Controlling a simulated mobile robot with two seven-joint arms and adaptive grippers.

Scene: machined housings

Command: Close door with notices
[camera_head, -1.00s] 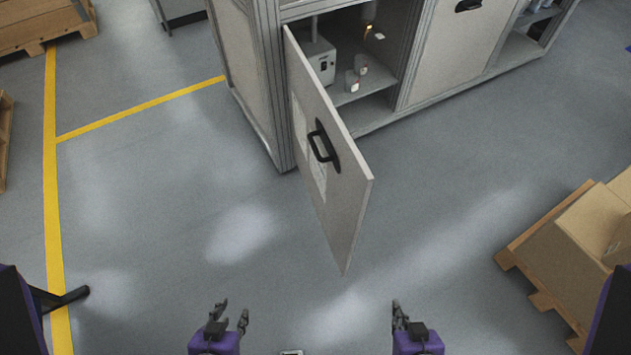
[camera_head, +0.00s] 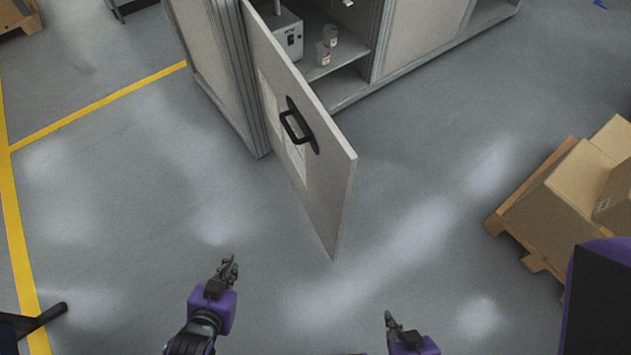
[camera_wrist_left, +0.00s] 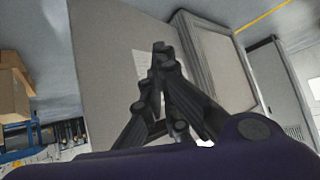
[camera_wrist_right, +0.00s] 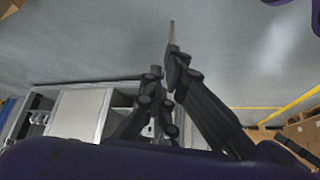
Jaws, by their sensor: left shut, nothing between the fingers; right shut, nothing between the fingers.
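The door with notices (camera_head: 325,165) stands wide open on the grey cabinet, swung out toward me. Pale paper notices (camera_head: 270,104) and a black handle (camera_head: 297,126) are on its left-facing side. My left gripper (camera_head: 230,262) is shut and empty, in front of the door and to the left of its free edge, apart from it. In the left wrist view the door (camera_wrist_left: 112,60) fills the area behind the shut fingers (camera_wrist_left: 160,50). My right gripper (camera_head: 388,318) is shut and empty, lower and to the right of the door's free edge, touching nothing.
The cabinet's open compartment holds a grey box device (camera_head: 287,38) and small containers (camera_head: 325,50). Cardboard boxes (camera_head: 570,190) on a wooden pallet (camera_head: 510,225) stand at the right. Yellow floor lines (camera_head: 95,105) run at the left. The floor around the door is clear.

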